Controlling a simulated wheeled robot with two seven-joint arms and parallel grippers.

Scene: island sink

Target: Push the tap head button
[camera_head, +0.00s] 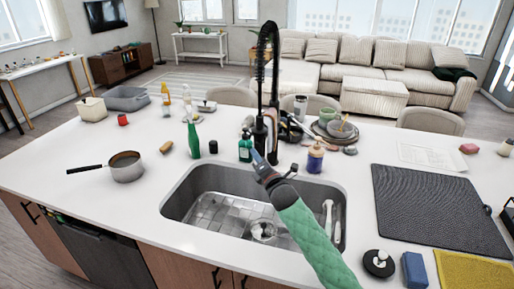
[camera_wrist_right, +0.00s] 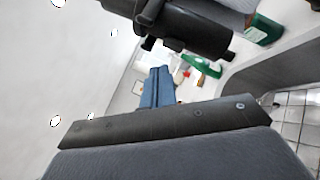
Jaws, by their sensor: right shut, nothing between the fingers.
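The black tap (camera_head: 265,52) with a coiled hose stands behind the sink (camera_head: 185,195). Its black tap head (camera_head: 260,134) hangs over the back rim, and it also shows large at the top of the right wrist view (camera_wrist_right: 190,28). I cannot make out the button clearly. My right gripper (camera_head: 257,157), on the green-sleeved arm, is shut and empty just below the tap head. In the right wrist view its blue fingers (camera_wrist_right: 156,88) point up below the tap head, seemingly apart from it. My left gripper is not in view.
A green soap bottle (camera_head: 245,147) stands close left of the tap head, with a green spray bottle (camera_head: 193,135) further left. A purple-labelled bottle (camera_head: 315,158) stands to the right. A saucepan (camera_head: 126,167) and a dark drying mat (camera_head: 435,205) lie farther out on the counter.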

